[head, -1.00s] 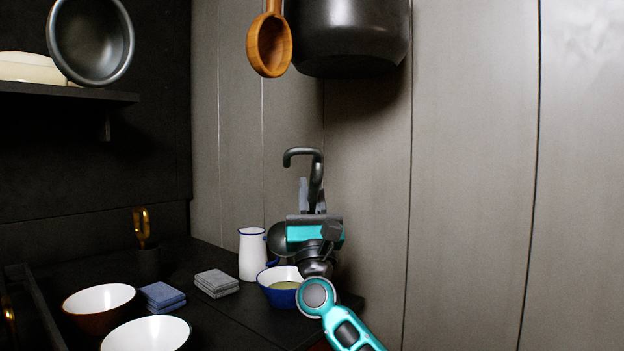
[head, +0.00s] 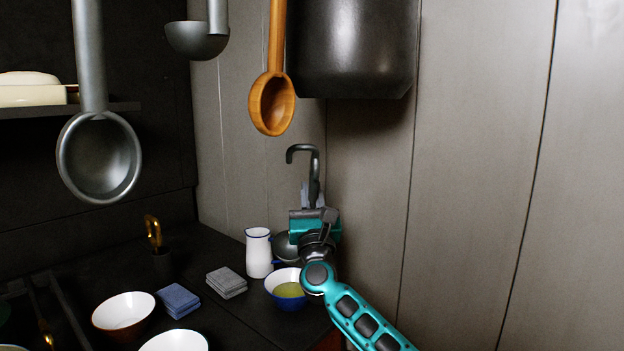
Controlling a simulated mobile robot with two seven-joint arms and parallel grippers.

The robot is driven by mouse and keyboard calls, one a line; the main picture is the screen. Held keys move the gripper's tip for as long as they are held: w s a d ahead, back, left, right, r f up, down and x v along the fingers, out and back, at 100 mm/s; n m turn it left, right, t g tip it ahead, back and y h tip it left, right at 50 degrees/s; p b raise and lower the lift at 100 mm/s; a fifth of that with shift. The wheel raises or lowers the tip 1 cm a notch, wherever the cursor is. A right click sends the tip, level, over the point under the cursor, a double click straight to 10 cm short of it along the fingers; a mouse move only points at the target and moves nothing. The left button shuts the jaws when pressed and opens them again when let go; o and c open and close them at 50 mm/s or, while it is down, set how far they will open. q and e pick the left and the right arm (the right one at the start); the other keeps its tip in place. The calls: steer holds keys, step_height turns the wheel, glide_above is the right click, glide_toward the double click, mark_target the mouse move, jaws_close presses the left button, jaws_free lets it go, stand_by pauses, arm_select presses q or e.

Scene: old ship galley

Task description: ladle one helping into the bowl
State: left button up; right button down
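A blue bowl with a white inside (head: 283,275) stands on the dark counter and holds yellow-green liquid (head: 289,290). My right gripper (head: 314,213) is above and behind it, seen from the back. It appears shut on the upright handle of a dark grey ladle (head: 314,170), whose hooked end points up. The ladle's round cup (head: 285,247) shows left of the gripper, just above the blue bowl's far rim in the picture. I cannot see inside the cup. A white bowl with a brown outside (head: 123,312) and another white bowl (head: 175,343) stand front left. My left gripper is out of view.
A white jug (head: 258,253) stands close left of the ladle cup. Folded grey cloths (head: 227,282) and blue cloths (head: 178,299) lie between the bowls. Large ladles (head: 99,157), a wooden ladle (head: 272,103) and a dark pot (head: 354,50) hang above. A panelled wall is right.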

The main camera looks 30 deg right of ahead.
steer(key=w+r+g+p, duration=0.1)
steer(key=p, duration=0.1)
steer(key=w+d+p, duration=0.1)
steer(key=p, duration=0.2)
steer(key=shift+w+d+r+g+y, duration=0.1)
steer(key=shift+w+r+g+y, duration=0.2)
steer(key=shift+r+g+y, duration=0.1)
steer(key=shift+w+d+f+b, duration=0.2)
steer(key=shift+w+f+b, duration=0.1)
steer(key=shift+b, duration=0.2)
steer(key=w+d+r+g+y, duration=0.1)
steer(key=w+d+g+y, duration=0.1)
steer(key=w+g, duration=0.2)
steer(key=shift+x, duration=0.95)
